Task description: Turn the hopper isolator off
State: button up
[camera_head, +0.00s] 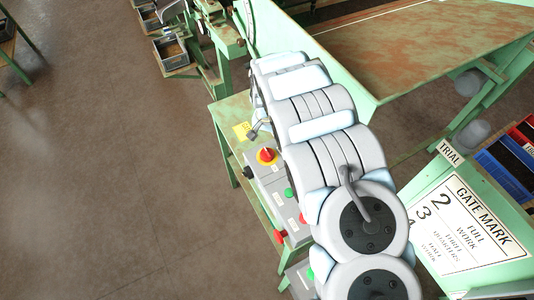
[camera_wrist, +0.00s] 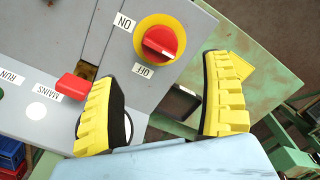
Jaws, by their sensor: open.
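A red rotary knob on a yellow disc (camera_wrist: 160,40) sits on a grey control box, with an ON label (camera_wrist: 124,22) at its upper left and an OFF label (camera_wrist: 143,71) below it. It also shows in the head view (camera_head: 266,156). No label naming the hopper is readable, and I cannot tell the knob's setting for certain. My gripper (camera_wrist: 163,100) is open in the wrist view, its yellow-padded fingers apart and nothing held between them. The knob appears beyond the gap between the fingers, towards the top of the picture. In the head view my arm largely hides the gripper.
A red lever (camera_wrist: 73,87) by a MAINS label is close to the left finger. The box also carries a green button (camera_head: 289,192) and a red one (camera_head: 303,218). A green bench (camera_head: 237,112) is around the box. A GATE MARK board (camera_head: 465,225) stands right.

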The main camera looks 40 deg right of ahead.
aim_at(267, 152)
jog(key=shift+f+p, duration=0.65)
jog(key=shift+f, duration=3.85)
jog(key=c, duration=1.2)
